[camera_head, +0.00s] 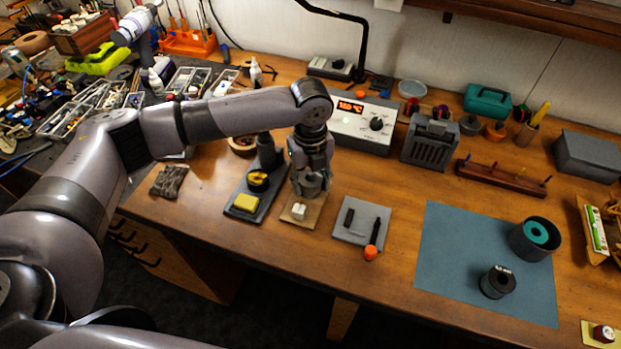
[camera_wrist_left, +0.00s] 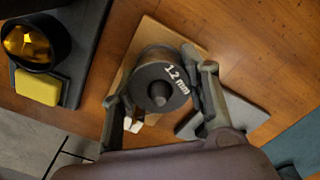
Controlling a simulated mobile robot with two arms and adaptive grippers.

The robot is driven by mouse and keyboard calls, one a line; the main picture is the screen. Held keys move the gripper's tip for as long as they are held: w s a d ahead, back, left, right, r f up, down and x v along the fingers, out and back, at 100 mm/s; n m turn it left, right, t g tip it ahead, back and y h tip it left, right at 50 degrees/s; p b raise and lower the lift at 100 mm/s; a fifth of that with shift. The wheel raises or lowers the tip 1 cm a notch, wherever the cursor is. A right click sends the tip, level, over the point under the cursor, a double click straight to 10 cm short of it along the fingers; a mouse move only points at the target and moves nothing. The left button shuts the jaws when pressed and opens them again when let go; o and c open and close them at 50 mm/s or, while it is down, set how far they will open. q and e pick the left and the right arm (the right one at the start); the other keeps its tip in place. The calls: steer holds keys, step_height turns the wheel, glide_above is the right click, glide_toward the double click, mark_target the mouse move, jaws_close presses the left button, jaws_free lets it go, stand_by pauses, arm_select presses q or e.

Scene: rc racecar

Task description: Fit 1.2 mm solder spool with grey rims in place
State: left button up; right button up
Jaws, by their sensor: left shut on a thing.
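The 1.2 mm solder spool (camera_wrist_left: 178,78) is dark grey, with "1.2 mm" in white on the face towards the left wrist camera. My left gripper (camera_head: 311,178) is shut on it, one finger on each side of its rim. In the head view the spool (camera_head: 311,185) is partly hidden by the fingers. It is over a light wooden board (camera_wrist_left: 149,35), which also shows in the head view (camera_head: 290,216). A grey pointed post or hub (camera_wrist_left: 158,94) shows at the spool's centre. I cannot tell whether the spool touches the board.
A dark stand with a yellow sponge (camera_head: 246,203) is left, a grey pad (camera_head: 351,233) right. A blue mat (camera_head: 450,248) holds a black labelled spool (camera_head: 497,281) and a dark round container (camera_head: 524,250). A soldering station (camera_head: 352,138) stands behind.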

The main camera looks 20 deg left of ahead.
arm_select(q)
steer(key=o, duration=1.4)
steer(key=shift+o, duration=0.4)
steer(key=o, duration=0.4)
steer(key=shift+c, duration=0.2)
steer(key=shift+r, duration=0.1)
steer(key=shift+r+p, duration=4.45)
steer(key=shift+p, duration=0.35)
